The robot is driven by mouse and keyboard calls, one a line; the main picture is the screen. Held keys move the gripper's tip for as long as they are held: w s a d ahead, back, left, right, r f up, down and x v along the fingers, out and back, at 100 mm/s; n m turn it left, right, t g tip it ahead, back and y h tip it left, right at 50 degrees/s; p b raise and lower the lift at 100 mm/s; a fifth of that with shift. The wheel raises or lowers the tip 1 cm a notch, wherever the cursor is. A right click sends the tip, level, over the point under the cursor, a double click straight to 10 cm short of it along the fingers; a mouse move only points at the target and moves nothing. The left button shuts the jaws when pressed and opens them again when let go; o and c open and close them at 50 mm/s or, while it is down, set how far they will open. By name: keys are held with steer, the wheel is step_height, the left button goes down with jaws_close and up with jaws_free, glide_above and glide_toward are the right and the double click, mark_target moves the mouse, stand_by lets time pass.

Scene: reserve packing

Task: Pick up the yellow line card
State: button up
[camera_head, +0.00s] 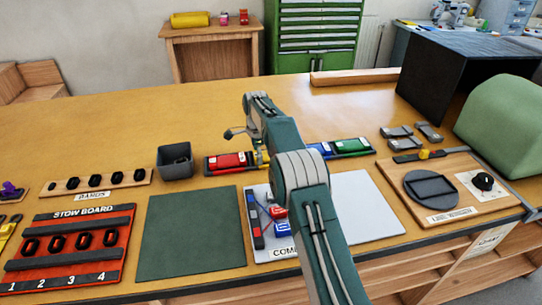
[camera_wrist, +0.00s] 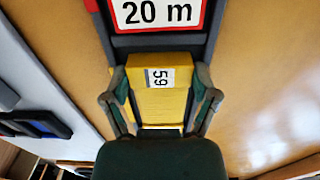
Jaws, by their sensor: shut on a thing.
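The yellow line card (camera_wrist: 172,102), with a white label reading 59, sits between the two fingers of my gripper (camera_wrist: 160,88) in the wrist view. My gripper is shut on it. In the head view only a small yellow part (camera_head: 259,157) shows beside my arm. I cannot tell whether the card is still seated in the dark card rack (camera_head: 211,167) or lifted clear. A red card (camera_head: 231,161) lies in the rack to its left; its 20 m label shows at the top of the wrist view (camera_wrist: 158,12).
Blue (camera_head: 321,149) and green (camera_head: 352,146) cards lie in the rack to the right. A grey bin (camera_head: 174,163) stands left of the rack. A white board (camera_head: 365,205) with small parts lies in front. The table behind the rack is mostly clear.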

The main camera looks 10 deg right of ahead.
steer(key=shift+r, duration=3.45)
